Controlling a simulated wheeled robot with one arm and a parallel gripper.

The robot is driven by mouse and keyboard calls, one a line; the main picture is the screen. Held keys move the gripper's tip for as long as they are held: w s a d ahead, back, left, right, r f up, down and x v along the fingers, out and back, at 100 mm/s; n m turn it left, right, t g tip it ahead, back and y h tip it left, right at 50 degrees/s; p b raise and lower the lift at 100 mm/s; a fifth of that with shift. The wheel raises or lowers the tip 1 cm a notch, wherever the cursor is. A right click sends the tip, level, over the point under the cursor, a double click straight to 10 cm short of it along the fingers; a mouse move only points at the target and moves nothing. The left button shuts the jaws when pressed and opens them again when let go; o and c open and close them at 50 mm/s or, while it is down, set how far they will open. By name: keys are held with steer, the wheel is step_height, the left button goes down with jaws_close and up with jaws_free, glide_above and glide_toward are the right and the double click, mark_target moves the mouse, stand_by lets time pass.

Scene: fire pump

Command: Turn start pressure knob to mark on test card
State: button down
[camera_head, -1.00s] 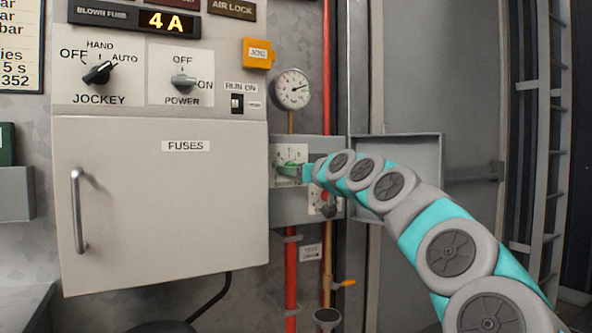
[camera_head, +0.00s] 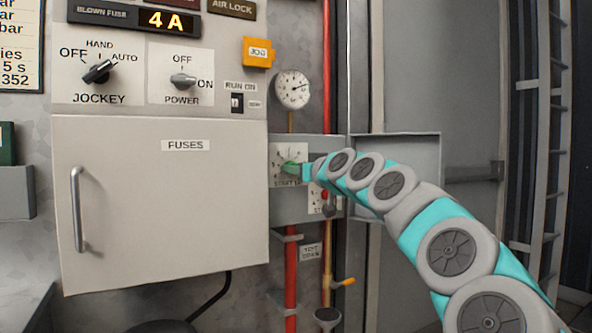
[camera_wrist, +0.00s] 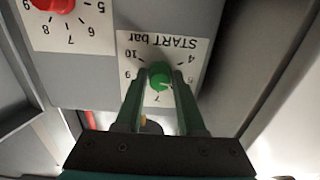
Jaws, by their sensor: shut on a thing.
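The green start pressure knob (camera_wrist: 160,76) sits on a white dial plate (camera_wrist: 186,45) marked "START bar", upside down in the wrist view. My gripper (camera_wrist: 161,80) is shut on it, one finger on each side. A pale mark on the knob seems to face the right finger; the number there is hidden. The 4, 7, 9 and 10 show. In the head view, my gripper (camera_head: 302,171) reaches the green knob (camera_head: 290,167) from the right. A printed card (camera_head: 20,45), cut off at the upper left, shows "bar", "5 s" and "352"; I cannot tell if it is the test card.
A red knob (camera_wrist: 52,4) on another dial plate (camera_wrist: 75,28) is close by. A pressure gauge (camera_head: 293,90) is above the start dial. The fuse cabinet door (camera_head: 160,210) is left of it; an open grey cover (camera_head: 410,150) is behind my arm.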

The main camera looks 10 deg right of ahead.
steer(key=shift+m, duration=0.3)
steer(key=shift+m+p, duration=1.45)
steer(key=shift+m, duration=2.05)
steer(key=c, duration=0.5)
jaws_free()
steer(key=shift+b+v, duration=0.6)
steer(key=shift+v, duration=3.3)
